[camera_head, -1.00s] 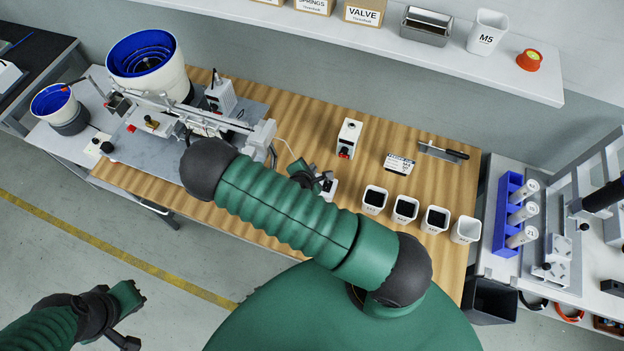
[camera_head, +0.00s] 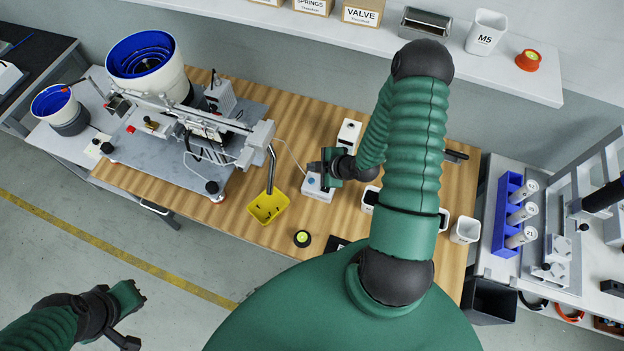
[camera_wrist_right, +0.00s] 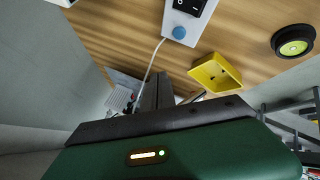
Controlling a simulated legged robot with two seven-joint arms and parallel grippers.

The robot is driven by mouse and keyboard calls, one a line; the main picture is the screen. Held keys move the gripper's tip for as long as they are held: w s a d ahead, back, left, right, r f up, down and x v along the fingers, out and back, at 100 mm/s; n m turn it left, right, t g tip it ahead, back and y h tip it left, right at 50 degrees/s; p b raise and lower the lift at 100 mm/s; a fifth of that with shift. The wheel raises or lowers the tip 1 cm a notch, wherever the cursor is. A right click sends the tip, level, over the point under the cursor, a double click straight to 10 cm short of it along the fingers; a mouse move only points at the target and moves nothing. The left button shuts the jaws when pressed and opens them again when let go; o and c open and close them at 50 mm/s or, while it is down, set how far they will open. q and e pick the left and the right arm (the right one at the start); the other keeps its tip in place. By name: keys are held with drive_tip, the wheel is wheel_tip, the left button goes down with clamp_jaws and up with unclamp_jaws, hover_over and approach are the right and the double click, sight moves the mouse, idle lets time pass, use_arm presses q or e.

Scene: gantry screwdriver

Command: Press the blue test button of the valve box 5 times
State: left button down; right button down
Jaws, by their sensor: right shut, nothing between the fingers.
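The valve box (camera_head: 318,190) is a small white box on the wooden bench, with a blue button (camera_head: 311,182) on top. In the right wrist view the blue button (camera_wrist_right: 179,33) shows beside a black switch (camera_wrist_right: 190,6). My right gripper (camera_head: 313,167) is just behind the button in the head view, shut and empty. In the wrist view its dark fingers (camera_wrist_right: 157,92) appear apart from the button, though the height gap is hard to judge. My left gripper (camera_head: 133,317) hangs over the floor at lower left, away from the bench; its jaw opening is unclear.
A yellow bin (camera_head: 268,207) and a round black-and-green button (camera_head: 302,239) sit near the valve box. Another white box (camera_head: 348,131) stands behind, partly covered by my arm. The gantry machine (camera_head: 190,150) is left.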

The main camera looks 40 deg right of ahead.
sight(314, 182)
drive_tip(key=shift+w+d+r+t, duration=0.1)
drive_tip(key=shift+r+t, duration=0.05)
drive_tip(key=shift+r, duration=0.35)
drive_tip(key=shift+w+d+r+t, duration=0.1)
drive_tip(key=shift+r+t, duration=0.05)
drive_tip(key=shift+r, duration=0.3)
drive_tip(key=shift+f, duration=0.15)
wheel_tip(314, 182, down, 9)
drive_tip(key=b, duration=0.7)
drive_tip(key=shift+s, duration=0.1)
idle(0.9)
drive_tip(key=shift+f+b, duration=0.15)
drive_tip(key=shift+b, duration=0.25)
drive_tip(key=shift+f+b, duration=0.4)
drive_tip(key=shift+f, duration=0.05)
idle(0.4)
idle(0.4)
drive_tip(key=shift+r+p, duration=0.65)
drive_tip(key=shift+r, duration=0.2)
